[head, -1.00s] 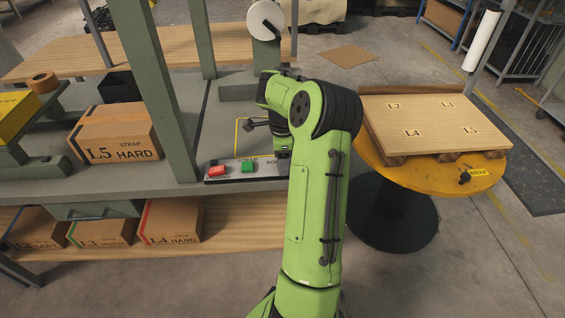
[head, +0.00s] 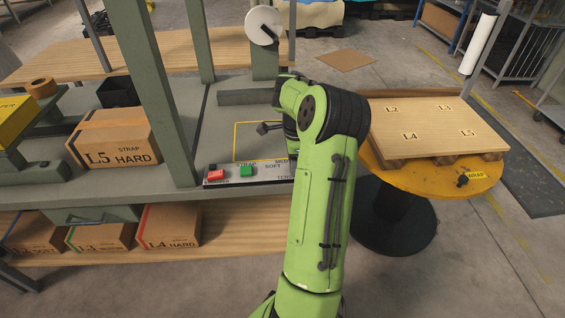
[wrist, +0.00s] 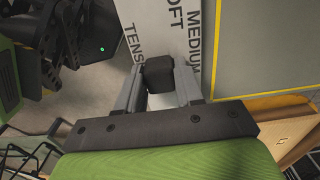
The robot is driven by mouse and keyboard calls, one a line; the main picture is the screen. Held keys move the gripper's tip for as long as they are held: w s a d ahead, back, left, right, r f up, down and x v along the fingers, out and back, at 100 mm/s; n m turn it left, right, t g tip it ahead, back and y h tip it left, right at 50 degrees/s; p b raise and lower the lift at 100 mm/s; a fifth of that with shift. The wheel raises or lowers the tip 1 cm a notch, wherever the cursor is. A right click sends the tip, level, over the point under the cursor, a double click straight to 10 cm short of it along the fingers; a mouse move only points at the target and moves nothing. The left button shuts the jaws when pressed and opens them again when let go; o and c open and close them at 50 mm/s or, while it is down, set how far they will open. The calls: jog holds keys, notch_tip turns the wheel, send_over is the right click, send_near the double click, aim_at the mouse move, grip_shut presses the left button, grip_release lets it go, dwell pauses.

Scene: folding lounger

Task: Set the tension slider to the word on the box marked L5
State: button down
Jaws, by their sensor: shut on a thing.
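The L5 box (head: 115,140) stands on the bench at the left in the head view; its print reads STRAP and HARD. The light control panel (head: 225,174) lies along the bench's front edge, with SOFT and part of MEDIUM showing there. In the wrist view the panel (wrist: 160,18) shows parts of SOFT, MEDIUM and TENSION. My gripper (wrist: 160,88) is shut on the dark slider knob (wrist: 158,72), which sits between the two fingers near one end of the word MEDIUM. The word HARD on the panel is not in view. In the head view my arm hides the gripper and knob.
A red button (head: 215,174) and a green button (head: 246,171) sit on the panel's left part. A yellow round table (head: 400,180) with a wooden pallet board (head: 430,125) stands close on the right.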

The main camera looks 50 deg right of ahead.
jog(key=shift+s+d, duration=1.05)
jog(key=shift+s, duration=0.1)
jog(key=c, duration=0.8)
grip_release()
jog(key=shift+s, duration=0.1)
notch_tip(320, 180, up, 16)
jog(key=p, duration=0.6)
jog(key=shift+f, duration=0.15)
